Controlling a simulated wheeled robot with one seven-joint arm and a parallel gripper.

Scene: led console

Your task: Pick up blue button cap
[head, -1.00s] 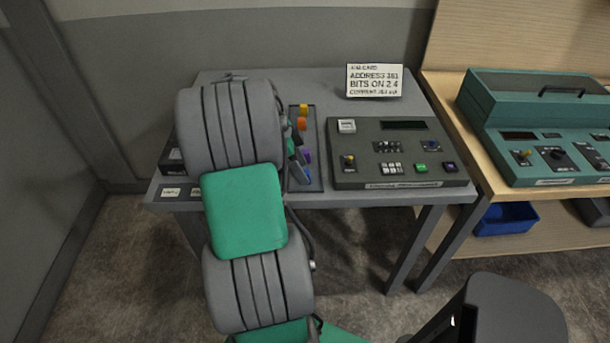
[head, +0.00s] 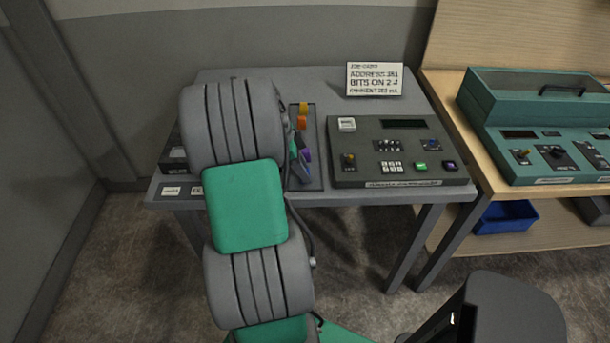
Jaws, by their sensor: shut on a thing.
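A dark narrow tray (head: 315,130) on the grey table holds a column of coloured button caps. A yellow cap (head: 303,107) and an orange cap (head: 301,123) are at its far end, and a purple cap (head: 306,155) is nearer the front. My gripper (head: 301,170) is at the near end of the tray, just in front of the purple cap, partly hidden behind my arm. It is shut on the blue button cap, which is mostly hidden by the fingers. I cannot tell whether the cap is clear of the tray.
A dark console (head: 395,150) with buttons and a display stands right of the tray. A white card (head: 375,79) stands behind it. My arm covers much of the table's left side. A teal console (head: 540,125) is on the wooden bench at right, with a blue bin (head: 506,217) below.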

